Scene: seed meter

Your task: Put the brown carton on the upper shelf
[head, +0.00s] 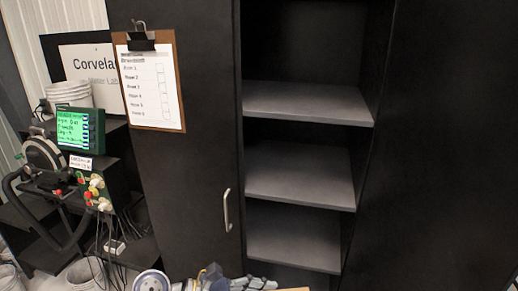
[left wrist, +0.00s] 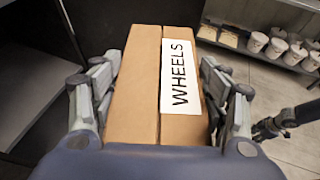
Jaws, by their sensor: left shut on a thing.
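My left gripper (left wrist: 160,66) is shut on the brown carton (left wrist: 132,85), with its fingers along both sides. The carton has a white label reading WHEELS. In the head view, part of my left gripper (head: 250,283) and a sliver of the carton (head: 293,289) show at the bottom edge, in front of the cabinet. The open cabinet bay has an upper shelf (head: 308,102), a middle shelf (head: 300,175) and a lower shelf (head: 293,240), all bare where visible. A dark jointed part, possibly my right gripper (left wrist: 288,120), shows at the right of the left wrist view; its jaws are unclear.
A closed cabinet door (head: 195,180) with a handle and a hanging clipboard (head: 150,85) is left of the bay. A dark panel (head: 440,150) bounds the right. A rack with a green-screen device (head: 80,130) stands at left. Several white tubs (left wrist: 275,48) sit on another shelf.

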